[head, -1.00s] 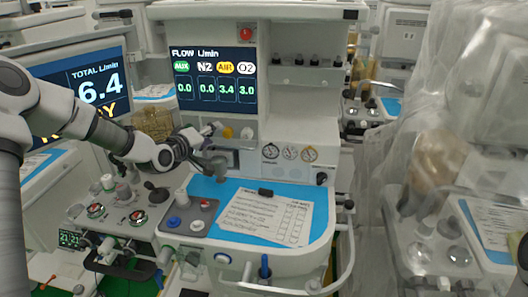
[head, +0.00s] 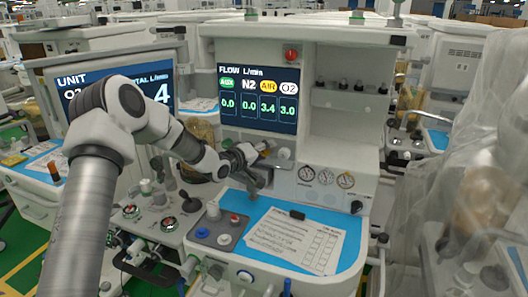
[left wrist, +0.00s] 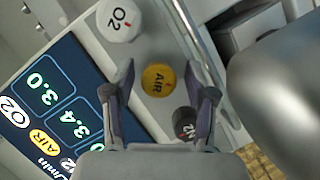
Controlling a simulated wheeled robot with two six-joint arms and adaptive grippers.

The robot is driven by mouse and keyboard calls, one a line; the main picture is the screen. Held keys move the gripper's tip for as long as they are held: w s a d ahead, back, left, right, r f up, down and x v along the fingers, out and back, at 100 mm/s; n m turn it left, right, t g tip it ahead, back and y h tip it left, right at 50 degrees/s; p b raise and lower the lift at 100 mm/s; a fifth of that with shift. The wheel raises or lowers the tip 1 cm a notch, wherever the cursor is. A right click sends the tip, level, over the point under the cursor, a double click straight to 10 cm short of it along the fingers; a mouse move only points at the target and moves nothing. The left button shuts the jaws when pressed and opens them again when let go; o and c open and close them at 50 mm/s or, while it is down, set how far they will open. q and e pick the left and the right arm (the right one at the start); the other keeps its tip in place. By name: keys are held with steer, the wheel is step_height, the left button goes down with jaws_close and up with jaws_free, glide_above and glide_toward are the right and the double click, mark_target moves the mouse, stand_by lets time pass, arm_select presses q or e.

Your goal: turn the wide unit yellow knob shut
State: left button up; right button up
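The yellow AIR knob (left wrist: 158,79) shows in the left wrist view between the two fingers of my left gripper (left wrist: 160,72). The fingers are open, with a gap on each side of the knob. In the head view my left gripper (head: 256,160) is at the knob row under the wide unit's flow screen (head: 258,98); the knob is mostly hidden there. The screen reads AIR 3.4 and O2 3.0, with AUX and N2 at 0.0. My right gripper is not in view.
The white O2 knob (left wrist: 119,20) and the black N2 knob (left wrist: 185,123) sit close on either side of the yellow one. Below are gauges (head: 325,177) and a blue worktop with a paper sheet (head: 296,240). A plastic-draped unit (head: 475,190) stands at right.

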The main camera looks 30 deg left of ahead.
arm_select(q)
steer(key=shift+d, duration=0.1)
jaws_close()
